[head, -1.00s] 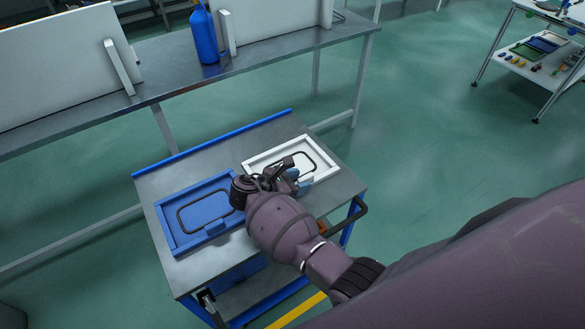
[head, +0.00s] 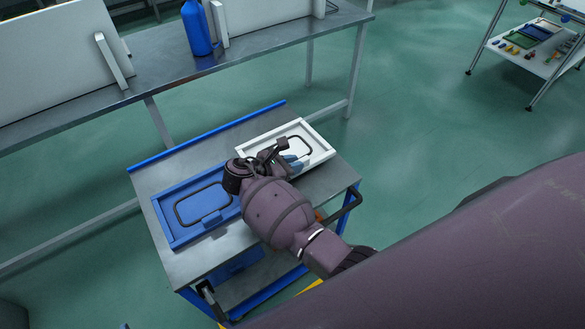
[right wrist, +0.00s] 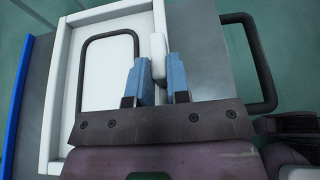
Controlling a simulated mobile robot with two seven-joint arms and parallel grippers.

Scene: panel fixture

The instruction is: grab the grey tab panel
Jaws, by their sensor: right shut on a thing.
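The panel with a light grey, nearly white tab (right wrist: 158,56) lies in a white frame (head: 318,136) on the right part of the cart top. The panel's pale face (right wrist: 108,75) has a dark rounded outline, seen in the right wrist view. My right gripper (right wrist: 160,76) is over the near side of the frame, its two blue fingers shut on either side of the tab. In the head view my right gripper (head: 292,160) and wrist hide part of the panel and the tab. My left gripper is in neither view.
A blue frame with a blue panel (head: 200,208) lies just left of the white one on the grey cart (head: 180,265). A dark cart handle (head: 347,203) sticks out at right. A long bench with a blue bottle (head: 197,28) stands behind.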

